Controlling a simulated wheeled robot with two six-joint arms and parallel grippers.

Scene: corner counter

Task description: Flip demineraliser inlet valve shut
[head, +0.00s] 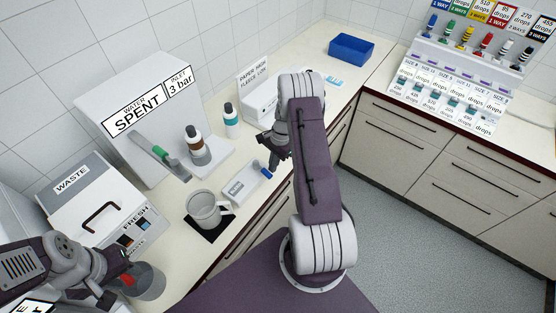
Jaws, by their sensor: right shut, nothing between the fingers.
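The demineraliser (128,97) is a white upright panel on the left counter, labelled WATER SPENT and INLET 3 bar. A long grey lever with a green band (160,153) slants down to the right across its front. I take it for the inlet valve handle. My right gripper (268,150) is shut and empty over the counter, right of the panel and well apart from the lever. My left gripper (122,278) is at the lower left, beside a grey cup (149,282). A red part shows between them, and I cannot tell whether the fingers grip anything.
A grey mug (204,209) stands on a black mat below the lever. A white tray (240,186), waste box (60,215) and blue bin (351,49) are also on the counter.

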